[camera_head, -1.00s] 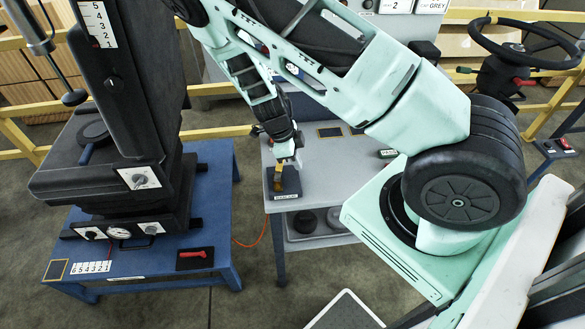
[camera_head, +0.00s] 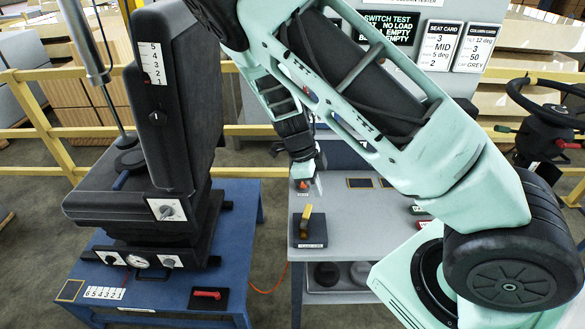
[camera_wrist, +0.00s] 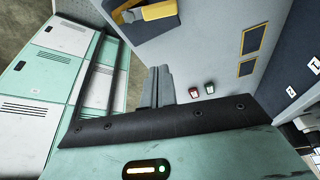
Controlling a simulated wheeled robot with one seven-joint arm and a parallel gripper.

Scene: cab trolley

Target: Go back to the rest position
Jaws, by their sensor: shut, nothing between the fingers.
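My gripper (camera_head: 317,184) hangs over the far left part of the grey trolley top (camera_head: 352,220), beyond the yellow-handled tool. In the wrist view its two grey fingers (camera_wrist: 157,88) are together, with nothing between them. The yellow-handled tool (camera_head: 306,219) stands on a black labelled pad (camera_head: 310,242) on the trolley. It also shows at the top of the wrist view (camera_wrist: 152,12), apart from the fingers. My arm crosses the head view from the upper middle to the lower right and hides part of the trolley and the wall behind.
A black seat (camera_head: 165,110) stands on a blue bench (camera_head: 235,240) at left, close to the trolley. A steering wheel (camera_head: 540,100) is at right. A yellow rail (camera_head: 50,128) runs behind.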

